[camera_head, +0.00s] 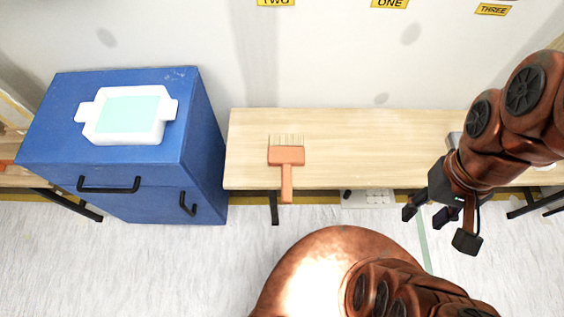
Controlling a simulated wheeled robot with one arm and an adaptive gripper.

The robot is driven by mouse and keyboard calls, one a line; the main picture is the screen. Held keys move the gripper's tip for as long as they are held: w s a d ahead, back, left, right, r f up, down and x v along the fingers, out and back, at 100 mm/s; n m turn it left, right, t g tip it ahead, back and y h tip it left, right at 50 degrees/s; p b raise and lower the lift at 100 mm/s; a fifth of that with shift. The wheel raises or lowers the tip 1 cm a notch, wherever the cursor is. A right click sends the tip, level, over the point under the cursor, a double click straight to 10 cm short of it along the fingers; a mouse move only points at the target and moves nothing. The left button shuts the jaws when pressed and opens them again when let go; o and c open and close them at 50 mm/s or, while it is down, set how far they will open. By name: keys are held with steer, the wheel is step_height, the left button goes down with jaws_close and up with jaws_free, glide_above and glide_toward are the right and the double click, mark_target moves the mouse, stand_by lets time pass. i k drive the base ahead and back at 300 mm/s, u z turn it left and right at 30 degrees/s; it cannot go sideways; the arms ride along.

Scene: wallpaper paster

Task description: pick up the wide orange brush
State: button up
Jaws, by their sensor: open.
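The wide orange brush (286,157) lies on the light wooden table (350,140). Its pale bristles point to the back wall, and its handle points to the front and reaches past the table's front edge. My gripper (437,226) is open and empty, to the right of the brush and well apart from it. It appears in front of the table's front edge, with its fingers pointing down.
A blue cabinet (120,110) with black handles stands left of the table. A white tray (125,117) with a pale green inside sits on it. A grey object (454,139) is partly hidden behind my arm. The tabletop around the brush is clear.

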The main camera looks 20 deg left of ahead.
mark_target(284, 150)
steer(key=k, duration=0.25)
steer(key=u, duration=1)
steer(key=i, duration=0.6)
steer(key=z, duration=1.55)
steer(key=k, duration=0.65)
steer(key=u, duration=1.1)
steer(key=i, duration=0.5)
steer(key=z, duration=0.05)
